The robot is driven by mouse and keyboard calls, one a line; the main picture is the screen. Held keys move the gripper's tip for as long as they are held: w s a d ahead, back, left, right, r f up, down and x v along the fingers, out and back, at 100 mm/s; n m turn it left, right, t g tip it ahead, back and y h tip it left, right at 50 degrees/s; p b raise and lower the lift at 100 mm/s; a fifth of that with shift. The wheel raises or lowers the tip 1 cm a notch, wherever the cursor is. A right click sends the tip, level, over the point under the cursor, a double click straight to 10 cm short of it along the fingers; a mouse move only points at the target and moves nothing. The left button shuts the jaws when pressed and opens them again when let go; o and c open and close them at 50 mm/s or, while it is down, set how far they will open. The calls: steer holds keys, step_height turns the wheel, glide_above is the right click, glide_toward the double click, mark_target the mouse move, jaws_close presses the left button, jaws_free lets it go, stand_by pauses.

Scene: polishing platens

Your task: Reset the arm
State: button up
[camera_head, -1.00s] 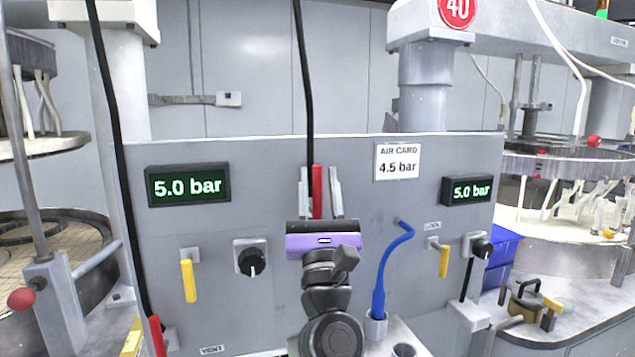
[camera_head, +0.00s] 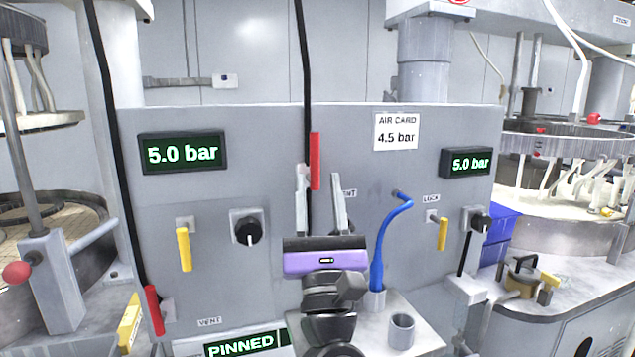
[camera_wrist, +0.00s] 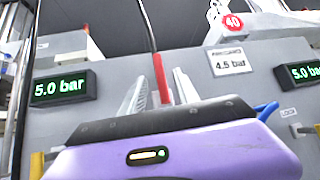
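My gripper (camera_head: 322,205) is in the lower middle of the head view, in front of the grey panel (camera_head: 270,130). Its two pale fingers point up and stand apart, with a clear gap between them. In the wrist view the fingers (camera_wrist: 158,92) also stand apart. A red handle (camera_head: 315,160) on a black hose shows behind and above the fingers; it appears between them in the wrist view (camera_wrist: 161,78). I see nothing held, and cannot tell the depth gap to the red handle. My purple wrist hides part of the panel.
The panel carries two 5.0 bar displays (camera_head: 182,152) (camera_head: 466,162), black knobs (camera_head: 248,231) and yellow levers (camera_head: 184,249). A blue hooked wand (camera_head: 385,245) stands in a holder right of my arm, beside an empty grey cup (camera_head: 401,331). A PINNED display (camera_head: 240,345) sits low.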

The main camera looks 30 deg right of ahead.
stand_by(0.6)
steer(key=n, duration=0.2)
steer(key=shift+s+a+r+n, duration=0.15)
steer(key=shift+s+r+n, duration=0.15)
steer(key=shift+n, duration=0.1)
steer(key=s+a+f+n+y, duration=0.2)
steer(key=s+f+n+y, duration=0.25)
steer(key=f+n, duration=0.4)
steer(key=s+a+f+n+g+y, duration=0.1)
steer(key=s+a+f+n+y, duration=0.15)
steer(key=s+f+n, duration=0.65)
steer(key=s+a+f+n+y, duration=0.15)
steer(key=f+n+y, duration=0.3)
steer(key=n, duration=0.95)
steer(key=s+f+n+g, duration=0.3)
steer(key=s+f, duration=0.5)
steer(key=s, duration=0.4)
steer(key=s+f+n+g, duration=0.4)
steer(key=s+f, duration=0.3)
steer(key=s, duration=0.5)
steer(key=shift+s+a+f+g, duration=0.25)
steer(key=shift+f+g, duration=0.1)
steer(key=shift+g, duration=0.35)
